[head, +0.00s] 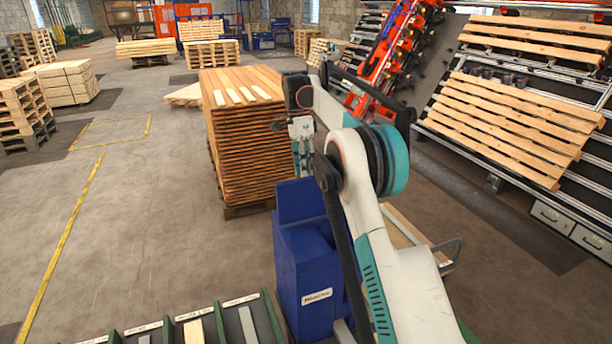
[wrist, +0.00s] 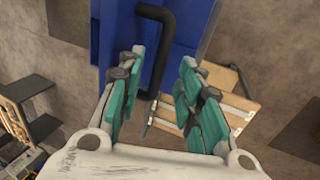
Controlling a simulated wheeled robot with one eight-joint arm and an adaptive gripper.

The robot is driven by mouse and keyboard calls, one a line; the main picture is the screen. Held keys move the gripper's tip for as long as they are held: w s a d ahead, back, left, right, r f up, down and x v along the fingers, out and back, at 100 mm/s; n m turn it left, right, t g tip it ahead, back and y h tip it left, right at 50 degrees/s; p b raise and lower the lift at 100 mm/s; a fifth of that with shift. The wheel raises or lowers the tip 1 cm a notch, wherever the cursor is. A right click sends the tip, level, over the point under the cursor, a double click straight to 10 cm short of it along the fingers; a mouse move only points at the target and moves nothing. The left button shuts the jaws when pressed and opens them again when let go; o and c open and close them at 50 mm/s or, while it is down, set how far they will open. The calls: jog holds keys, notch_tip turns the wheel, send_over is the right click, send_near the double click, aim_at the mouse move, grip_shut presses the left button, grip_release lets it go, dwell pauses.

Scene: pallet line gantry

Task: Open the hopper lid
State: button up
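The blue hopper (head: 308,275) stands below my arm in the head view, with a white label on its front. A blue panel (head: 296,200) rises at its upper back; I cannot tell whether this is the lid. In the wrist view a blue surface (wrist: 120,25) carries a bent black handle (wrist: 162,50). My gripper (wrist: 162,62) is open, and its teal-padded fingers appear on either side of the handle in the picture. I see no clear contact. In the head view my gripper (head: 302,160) points down above the hopper, partly hidden by my arm.
A tall stack of wooden boards (head: 240,140) stands just behind the hopper. A slotted rack with green dividers (head: 190,325) is at the front left. A sloped conveyor with wooden pallets (head: 510,125) is on the right. The floor (head: 150,220) at left is mostly clear.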

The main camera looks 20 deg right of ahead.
jog(key=shift+v, duration=2.1)
jog(key=c, duration=0.6)
jog(key=shift+w+r+n, duration=0.1)
jog(key=shift+w+n, duration=0.1)
jog(key=shift+n, duration=0.2)
grip_shut()
notch_tip(320, 180, down, 7)
jog(key=n+t+p, duration=0.5)
jog(key=n+p, duration=0.1)
jog(key=n, duration=1.1)
jog(key=shift+w+r+p, duration=0.15)
jog(key=shift+r+p, duration=0.05)
jog(key=shift+p, duration=0.2)
